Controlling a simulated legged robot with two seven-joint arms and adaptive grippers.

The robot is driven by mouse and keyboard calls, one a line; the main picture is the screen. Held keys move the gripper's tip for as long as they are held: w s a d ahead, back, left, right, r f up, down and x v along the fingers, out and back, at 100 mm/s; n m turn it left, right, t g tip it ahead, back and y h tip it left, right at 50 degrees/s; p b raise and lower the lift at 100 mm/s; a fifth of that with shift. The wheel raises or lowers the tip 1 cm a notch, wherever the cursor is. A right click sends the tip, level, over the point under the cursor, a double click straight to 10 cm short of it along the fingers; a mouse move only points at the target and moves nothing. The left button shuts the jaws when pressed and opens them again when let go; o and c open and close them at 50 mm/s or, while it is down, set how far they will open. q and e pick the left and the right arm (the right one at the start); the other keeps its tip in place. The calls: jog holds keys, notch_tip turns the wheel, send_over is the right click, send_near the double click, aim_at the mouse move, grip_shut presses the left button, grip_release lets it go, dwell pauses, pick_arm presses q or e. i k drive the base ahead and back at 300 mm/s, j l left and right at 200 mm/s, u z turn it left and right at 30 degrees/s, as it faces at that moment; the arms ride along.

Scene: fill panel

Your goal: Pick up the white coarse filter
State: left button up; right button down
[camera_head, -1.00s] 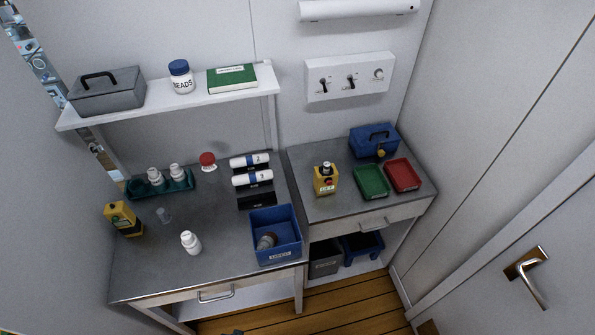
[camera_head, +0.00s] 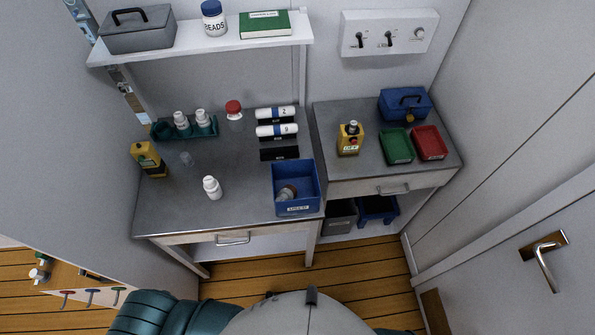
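Two white cylinders with blue bands lie on black stepped holders on the left bench: an upper one (camera_head: 276,113) and a lower one (camera_head: 277,131). A single white capped bottle (camera_head: 212,187) stands upright near the middle of the same bench. Two more white capped bottles, one left (camera_head: 181,121) and one right (camera_head: 202,118), stand in a dark green rack (camera_head: 207,130) by the back wall. The labels are too small to tell which of these is the coarse filter. Neither of my grippers is in view.
A blue bin (camera_head: 296,205) holding a grey-brown part stands at the bench's front right. A yellow device (camera_head: 149,160) stands at the left. Green (camera_head: 397,147) and red (camera_head: 430,143) trays lie on the right bench. A shelf (camera_head: 220,47) overhangs the back.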

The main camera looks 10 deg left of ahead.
aim_at(211, 185)
jog(key=u, duration=1.3)
